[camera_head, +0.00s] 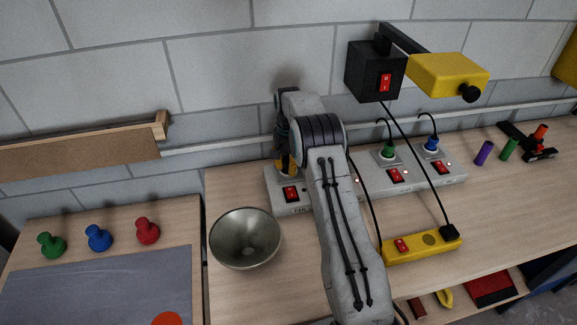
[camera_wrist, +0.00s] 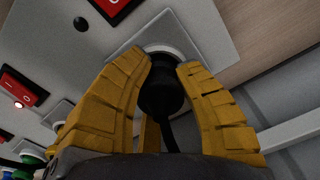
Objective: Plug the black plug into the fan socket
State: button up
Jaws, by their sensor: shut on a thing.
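My gripper (camera_head: 287,167) is over the left end of the grey power strip (camera_head: 354,199). In the wrist view its yellow fingers (camera_wrist: 168,65) are closed around the black plug (camera_wrist: 161,96), with its black cable hanging toward the camera. The plug's far end is at the round pale socket (camera_wrist: 177,50) and overlaps its opening. I cannot tell how deep it sits. The strip's left unit has a red switch (camera_head: 291,194) and a label below that seems to read FAN. My arm hides part of the strip and the held plug in the head view.
A green plug (camera_head: 388,152) and a blue plug (camera_head: 432,143) stand in the strip's other sockets. A metal bowl (camera_head: 245,239) is in front. A yellow power block (camera_head: 420,246) carries another black plug (camera_head: 449,233). A black-and-yellow lamp-like device (camera_head: 447,75) is on the wall.

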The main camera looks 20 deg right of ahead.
jog(key=shift+s+f, duration=0.3)
jog(key=shift+f, duration=0.35)
jog(key=o, duration=1.1)
jog(key=shift+r, duration=0.15)
